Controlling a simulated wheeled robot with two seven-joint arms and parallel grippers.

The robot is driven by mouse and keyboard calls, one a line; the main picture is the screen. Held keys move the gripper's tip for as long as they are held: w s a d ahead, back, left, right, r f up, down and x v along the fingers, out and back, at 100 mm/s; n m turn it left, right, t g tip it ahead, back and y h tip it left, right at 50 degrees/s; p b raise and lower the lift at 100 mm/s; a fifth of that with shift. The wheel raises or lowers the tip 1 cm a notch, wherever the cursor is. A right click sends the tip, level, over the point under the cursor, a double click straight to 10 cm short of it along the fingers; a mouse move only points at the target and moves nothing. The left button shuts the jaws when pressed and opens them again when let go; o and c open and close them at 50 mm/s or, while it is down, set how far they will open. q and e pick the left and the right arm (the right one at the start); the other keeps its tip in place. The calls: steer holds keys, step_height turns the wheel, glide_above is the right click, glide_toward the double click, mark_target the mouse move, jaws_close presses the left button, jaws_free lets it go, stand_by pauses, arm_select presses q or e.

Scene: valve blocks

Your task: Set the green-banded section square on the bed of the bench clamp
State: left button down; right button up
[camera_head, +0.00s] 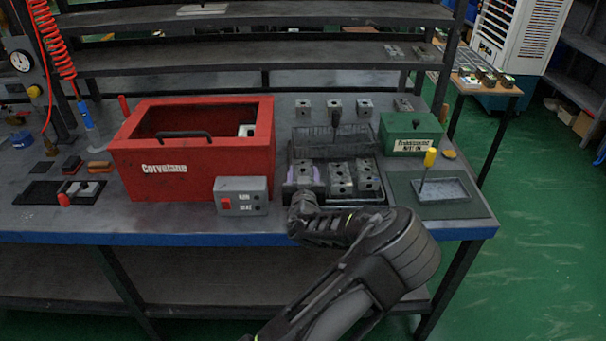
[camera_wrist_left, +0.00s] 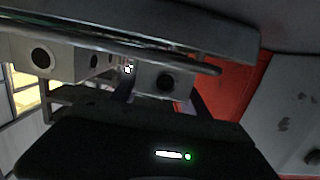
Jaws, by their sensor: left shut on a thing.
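My left gripper (camera_head: 303,178) is shut on a grey block (camera_wrist_left: 166,80) with a round hole. Purplish finger strips show on both sides of the block. The held block is at the left end of a dark tray-like bed (camera_head: 377,206); I cannot tell whether it touches the bed. Two similar grey blocks, the middle one (camera_head: 340,180) and the right one (camera_head: 367,176), stand beside it. A dark ridged fixture (camera_head: 318,141) with an upright handle is behind them; I cannot tell whether it is the bench clamp. No green band is clear on any block. My right gripper is not in view.
A red box (camera_head: 190,172) stands to the left, with a grey switch box (camera_head: 242,197) in front of its right corner. A green box (camera_head: 410,136) and a small tray (camera_head: 455,192) with a yellow-handled tool are at right. Several grey blocks (camera_head: 334,106) stand behind.

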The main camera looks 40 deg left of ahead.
arm_select(q)
steer(key=shift+f, duration=0.1)
steer(key=c, duration=0.6)
jaws_free()
steer(key=b+v, duration=0.1)
steer(key=v, duration=0.6)
steer(key=shift+s+d, duration=0.25)
steer(key=shift+s, duration=0.1)
steer(key=shift+o, duration=0.6)
